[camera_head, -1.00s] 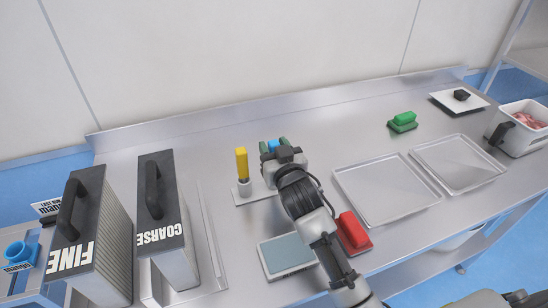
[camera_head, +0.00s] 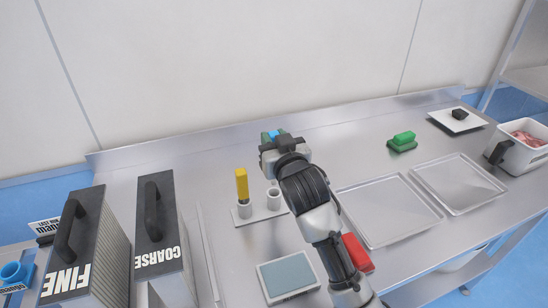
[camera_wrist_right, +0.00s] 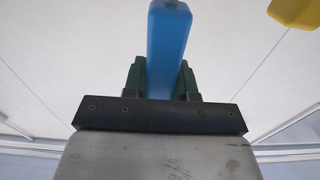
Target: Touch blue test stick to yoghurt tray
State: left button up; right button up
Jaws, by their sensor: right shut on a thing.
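The blue test stick (camera_wrist_right: 168,45) is held between the dark green fingers of my right gripper (camera_wrist_right: 162,80) in the right wrist view. In the head view, only a small blue part (camera_head: 273,134) shows past the gripper (camera_head: 275,137), which is raised above the holder. Two shallow metal trays lie side by side on the right of the bench, a nearer tray (camera_head: 388,212) and a farther tray (camera_head: 458,183). Both look empty, and I cannot tell which is the yoghurt tray. My left gripper is not in view.
A yellow stick (camera_head: 242,184) stands in one cup of the white holder (camera_head: 260,215); the other cup (camera_head: 273,198) is empty. A red-handled block (camera_head: 357,252) sits beside my right arm, a green one (camera_head: 402,141) farther back. FINE (camera_head: 90,240) and COARSE (camera_head: 165,225) boxes stand left.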

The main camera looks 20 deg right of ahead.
aim_at(274, 133)
notch_tip(274, 133, up, 3)
jog(key=shift+p, duration=0.75)
notch_tip(274, 133, up, 5)
jog(key=p, duration=0.5)
jog(key=shift+f, duration=0.35)
